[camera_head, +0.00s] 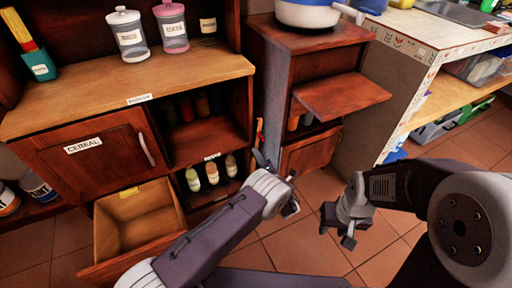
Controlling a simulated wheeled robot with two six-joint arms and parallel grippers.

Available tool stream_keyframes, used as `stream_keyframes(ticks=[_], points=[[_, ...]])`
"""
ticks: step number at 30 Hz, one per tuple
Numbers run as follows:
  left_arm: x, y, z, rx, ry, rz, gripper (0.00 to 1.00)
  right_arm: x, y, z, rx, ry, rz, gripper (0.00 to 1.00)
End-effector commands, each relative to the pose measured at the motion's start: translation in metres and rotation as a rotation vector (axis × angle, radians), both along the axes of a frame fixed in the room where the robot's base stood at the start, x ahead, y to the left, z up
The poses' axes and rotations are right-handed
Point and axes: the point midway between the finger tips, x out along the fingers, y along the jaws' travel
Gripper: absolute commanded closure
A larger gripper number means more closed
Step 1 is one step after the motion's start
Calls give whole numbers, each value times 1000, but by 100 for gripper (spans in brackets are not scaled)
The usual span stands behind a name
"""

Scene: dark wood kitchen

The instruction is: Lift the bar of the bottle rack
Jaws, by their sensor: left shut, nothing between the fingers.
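The bottle rack (214,192) is the low open shelf of the dark wood cabinet, left of centre in the head view. Several small pale bottles (212,173) stand upright in it. A front bar cannot be clearly made out at this size. My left gripper (272,166) is to the right of the rack, apart from the bottles, shut and empty. My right gripper (337,232) is further right above the tiled floor, open and empty, with its fingers apart.
An empty drawer (136,206) is pulled out at lower left, beside the rack. A hinged wooden flap (342,96) juts out from the right cabinet. Jars (129,37) stand on the wooden counter (130,91). A tiled counter (425,38) is at right. The floor between is clear.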

Motion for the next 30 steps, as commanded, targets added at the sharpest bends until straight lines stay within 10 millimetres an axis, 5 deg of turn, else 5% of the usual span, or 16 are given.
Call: stream_keyframes(ticks=[6, 12, 30], points=[[-44, -23, 3, 3, 3, -1, 100, 0, 0, 22, 0, -1, -1, 64], [-65, -34, 1, 3, 1, 3, 100, 0, 0, 27, 0, -1, 0, 64], [-68, -33, -1, 3, 1, 8, 100, 0, 0, 27, 0, -1, 0, 64]])
